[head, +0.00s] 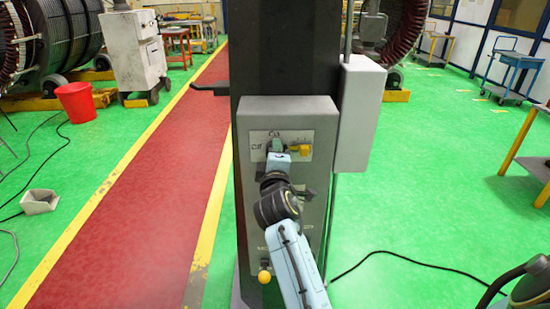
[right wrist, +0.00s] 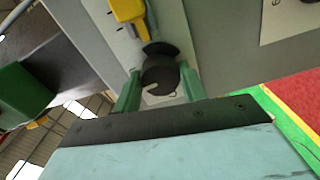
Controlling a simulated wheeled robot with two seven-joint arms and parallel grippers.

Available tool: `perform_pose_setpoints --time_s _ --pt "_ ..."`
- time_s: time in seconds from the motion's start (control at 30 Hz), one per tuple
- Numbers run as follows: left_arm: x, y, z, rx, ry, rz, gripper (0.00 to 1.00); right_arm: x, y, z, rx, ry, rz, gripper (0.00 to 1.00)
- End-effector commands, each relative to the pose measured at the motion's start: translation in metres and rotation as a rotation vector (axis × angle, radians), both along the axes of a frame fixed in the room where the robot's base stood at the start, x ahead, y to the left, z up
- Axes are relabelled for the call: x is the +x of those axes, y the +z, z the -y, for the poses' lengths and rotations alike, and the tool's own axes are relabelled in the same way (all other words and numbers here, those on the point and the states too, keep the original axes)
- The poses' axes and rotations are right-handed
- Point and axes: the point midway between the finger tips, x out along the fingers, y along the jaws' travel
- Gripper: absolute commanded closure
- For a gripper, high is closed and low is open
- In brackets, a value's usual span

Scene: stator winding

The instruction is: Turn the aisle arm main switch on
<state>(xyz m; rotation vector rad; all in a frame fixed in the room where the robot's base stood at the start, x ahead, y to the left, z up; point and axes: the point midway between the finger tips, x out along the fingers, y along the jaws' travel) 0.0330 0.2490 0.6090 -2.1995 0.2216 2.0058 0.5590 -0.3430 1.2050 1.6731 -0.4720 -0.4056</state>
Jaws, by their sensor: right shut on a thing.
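The main switch is a black round knob (right wrist: 160,72) with a white mark, on a pale label plate of the grey control box (head: 318,125). In the head view, my right gripper (head: 275,148) covers the knob, and the plate reads "Off" at its left and what looks like "On" at its top. In the right wrist view, my right gripper (right wrist: 160,90) has its two green fingers on either side of the knob, shut on it. The white mark faces the gripper's side of that view; which label it matches I cannot tell.
A yellow lever (head: 299,150) is just right of the knob, and a yellow-ended lever (head: 264,277) is low on the box. The box is on a dark column (head: 285,50) with a grey side box (head: 358,115). A red bucket (head: 76,102) stands left on green floor.

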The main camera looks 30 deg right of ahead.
Motion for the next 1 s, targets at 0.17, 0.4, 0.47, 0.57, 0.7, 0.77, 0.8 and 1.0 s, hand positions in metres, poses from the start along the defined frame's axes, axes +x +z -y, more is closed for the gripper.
perform_pose_setpoints --time_s 0.17,0.4,0.47,0.57,0.7,0.77,0.8,1.0 --pt "-0.0002 -0.0024 0.0000 0.000 0.000 0.000 1.00 -0.0002 -0.0013 0.0003 0.051 -0.001 0.029 0.81" --pt "-0.0003 -0.0031 0.0001 0.000 0.001 0.000 1.00 -0.0002 -0.0010 0.0002 0.078 -0.001 0.045 0.81" --pt "-0.0003 -0.0031 0.0000 0.000 0.001 -0.001 1.00 -0.0002 -0.0010 0.0002 0.080 -0.001 0.046 0.81" --pt "-0.0003 -0.0031 0.0000 0.000 0.001 -0.001 1.00 -0.0002 -0.0010 0.0002 0.080 -0.001 0.047 0.81" --pt "-0.0003 -0.0030 0.0000 0.000 0.001 -0.001 1.00 -0.0002 -0.0010 0.0001 0.080 -0.001 0.047 0.81" --pt "-0.0003 -0.0030 0.0000 0.000 0.001 -0.001 1.00 -0.0001 -0.0010 0.0000 0.080 -0.001 0.047 0.57" --pt "-0.0004 -0.0031 0.0000 0.000 0.001 -0.001 1.00 -0.0001 -0.0010 0.0000 0.080 -0.001 0.047 0.52" --pt "-0.0004 -0.0031 0.0000 0.000 0.001 -0.001 1.00 -0.0001 -0.0007 0.0000 0.078 0.000 0.047 0.37"
